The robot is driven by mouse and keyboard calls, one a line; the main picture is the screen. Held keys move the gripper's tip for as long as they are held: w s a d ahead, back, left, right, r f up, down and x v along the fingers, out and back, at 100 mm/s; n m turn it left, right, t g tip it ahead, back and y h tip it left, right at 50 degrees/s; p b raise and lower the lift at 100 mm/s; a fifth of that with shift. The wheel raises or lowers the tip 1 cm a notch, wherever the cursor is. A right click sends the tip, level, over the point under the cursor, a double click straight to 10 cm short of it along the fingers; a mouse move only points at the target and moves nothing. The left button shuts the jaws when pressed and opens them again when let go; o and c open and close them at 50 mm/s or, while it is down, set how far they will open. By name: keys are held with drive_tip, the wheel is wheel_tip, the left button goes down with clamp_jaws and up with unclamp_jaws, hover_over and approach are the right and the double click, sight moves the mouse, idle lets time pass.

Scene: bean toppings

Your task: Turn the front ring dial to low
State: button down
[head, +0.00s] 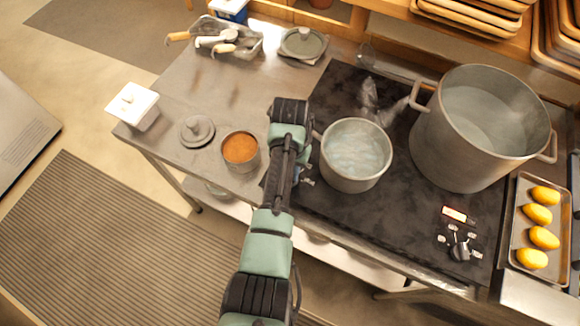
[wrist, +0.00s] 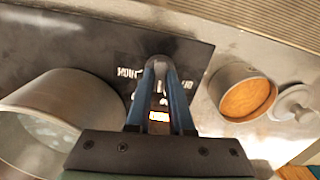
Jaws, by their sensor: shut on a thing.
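My gripper (wrist: 160,78) points down at a control panel at the left part of the black cooktop (head: 395,205). Its blue fingers are closed around a dial (wrist: 159,64). The dial is mostly hidden between the fingertips, so its setting cannot be read. White lettering surrounds it in the wrist view, partly covered. A small lit display (wrist: 159,116) shows between the fingers. In the head view my arm covers this dial. A second black dial (head: 460,250) with a lit display (head: 454,214) sits at the cooktop's right, with no gripper near it.
A smaller pot of liquid (head: 355,155) stands close right of my gripper, and a large pot (head: 480,130) beyond it. An open tin of orange-brown contents (head: 240,150) and a grey lid (head: 197,130) are left. A tray of yellow fruit (head: 522,192) is far right.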

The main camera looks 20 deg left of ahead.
drive_tip(key=shift+n+p, duration=0.35)
drive_tip(key=shift+n, duration=1.25)
drive_tip(key=c, duration=0.8)
unclamp_jaws()
wheel_tip(320, 180, up, 13)
drive_tip(key=shift+b, duration=0.35)
